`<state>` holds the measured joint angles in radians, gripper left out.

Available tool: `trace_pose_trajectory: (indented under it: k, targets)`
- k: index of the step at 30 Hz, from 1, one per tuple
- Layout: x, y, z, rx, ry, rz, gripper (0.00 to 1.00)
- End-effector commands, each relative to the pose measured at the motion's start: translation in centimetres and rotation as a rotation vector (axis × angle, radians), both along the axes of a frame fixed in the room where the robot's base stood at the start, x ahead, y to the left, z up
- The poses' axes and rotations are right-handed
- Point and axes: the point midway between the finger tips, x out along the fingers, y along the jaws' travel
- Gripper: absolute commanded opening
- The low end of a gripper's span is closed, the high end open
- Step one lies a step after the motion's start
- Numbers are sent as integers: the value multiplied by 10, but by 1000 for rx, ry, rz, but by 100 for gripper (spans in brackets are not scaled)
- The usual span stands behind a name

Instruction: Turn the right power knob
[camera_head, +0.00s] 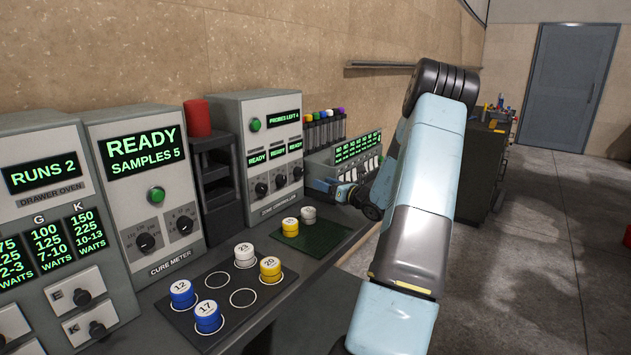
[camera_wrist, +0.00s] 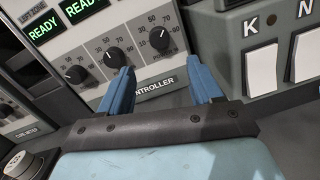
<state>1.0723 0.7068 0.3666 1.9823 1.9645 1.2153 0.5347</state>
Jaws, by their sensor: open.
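The zone controller (camera_head: 256,112) is a pale grey box with a row of three black knobs. The right power knob (camera_head: 297,173) is the rightmost of them; in the wrist view it (camera_wrist: 160,39) shows above and between my fingertips, not covered by them. The middle knob (camera_wrist: 114,57) and the left knob (camera_wrist: 75,74) are to its left. My gripper (camera_wrist: 160,66) is open, its two blue fingers apart with nothing between them. In the head view my gripper (camera_head: 322,184) is just right of the controller's front. The exact gap to the knob is unclear.
A switch panel (camera_head: 352,150) with white rockers stands close on the right of my gripper. A dark sample tray (camera_head: 215,283) is nearer on the bench.

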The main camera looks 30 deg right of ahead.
Motion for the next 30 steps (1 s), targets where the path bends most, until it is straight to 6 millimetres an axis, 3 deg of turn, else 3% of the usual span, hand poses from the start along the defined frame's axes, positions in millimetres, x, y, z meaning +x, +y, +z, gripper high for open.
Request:
trace_pose_trajectory:
  k: [3, 9, 30]
  targets:
    - [-15, -5, -2, 0, 1, -1, 64]
    - [-27, -8, -3, 0, 1, -1, 64]
    - [-28, -8, -3, 0, 1, 0, 64]
